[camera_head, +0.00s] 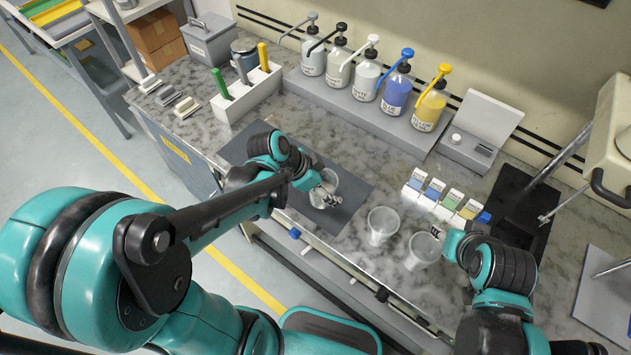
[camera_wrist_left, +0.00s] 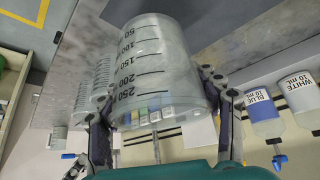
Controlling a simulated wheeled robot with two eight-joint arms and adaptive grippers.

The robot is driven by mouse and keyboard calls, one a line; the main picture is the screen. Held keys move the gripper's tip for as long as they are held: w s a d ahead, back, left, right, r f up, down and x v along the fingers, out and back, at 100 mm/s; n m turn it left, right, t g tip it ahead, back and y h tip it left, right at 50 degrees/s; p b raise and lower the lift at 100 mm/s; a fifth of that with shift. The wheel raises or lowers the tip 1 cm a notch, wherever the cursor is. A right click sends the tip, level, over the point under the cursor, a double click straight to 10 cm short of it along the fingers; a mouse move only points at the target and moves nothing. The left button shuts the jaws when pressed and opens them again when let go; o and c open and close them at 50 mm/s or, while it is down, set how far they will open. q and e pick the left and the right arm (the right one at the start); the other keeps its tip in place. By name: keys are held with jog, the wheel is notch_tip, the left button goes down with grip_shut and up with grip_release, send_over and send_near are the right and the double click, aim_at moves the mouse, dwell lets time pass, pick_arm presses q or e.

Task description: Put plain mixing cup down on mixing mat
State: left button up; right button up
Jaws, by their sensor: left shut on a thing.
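The plain mixing cup (camera_head: 326,192) is clear plastic. My left gripper (camera_head: 318,187) is shut on it, over the dark grey mixing mat (camera_head: 346,214). I cannot tell whether its base touches the mat. In the left wrist view the cup (camera_wrist_left: 150,65) shows black volume marks, with a finger of the left gripper (camera_wrist_left: 165,105) on each side. Two similar clear cups, one in the middle (camera_head: 382,224) and one at right (camera_head: 424,249), stand on the marble counter. My right gripper (camera_head: 441,236) is beside the right-hand cup; its fingers are too small and partly hidden to read.
Several pump bottles (camera_head: 397,88) stand on a grey shelf at the back. A white holder (camera_head: 243,98) with coloured-handled tools is at left. Small coloured-label boxes (camera_head: 440,197) stand behind the two cups. A black stand base (camera_head: 515,205) is at right.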

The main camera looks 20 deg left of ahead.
pick_arm(q)
jog(key=w+a+f, duration=0.1)
jog(key=w, duration=0.2)
jog(key=w+f+b, duration=0.1)
jog(key=w+f, duration=0.1)
jog(key=w+a+f+b, duration=0.1)
jog(key=w+f, duration=0.1)
jog(key=w, duration=0.1)
jog(key=shift+w+a+f, duration=0.25)
jog(key=shift+w+a, duration=0.05)
notch_tip(320, 180, down, 3)
jog(key=shift+f+b, duration=0.15)
jog(key=shift+b, duration=0.75)
jog(key=shift+f, duration=0.35)
jog(key=o, duration=1.4)
jog(key=shift+f, duration=0.1)
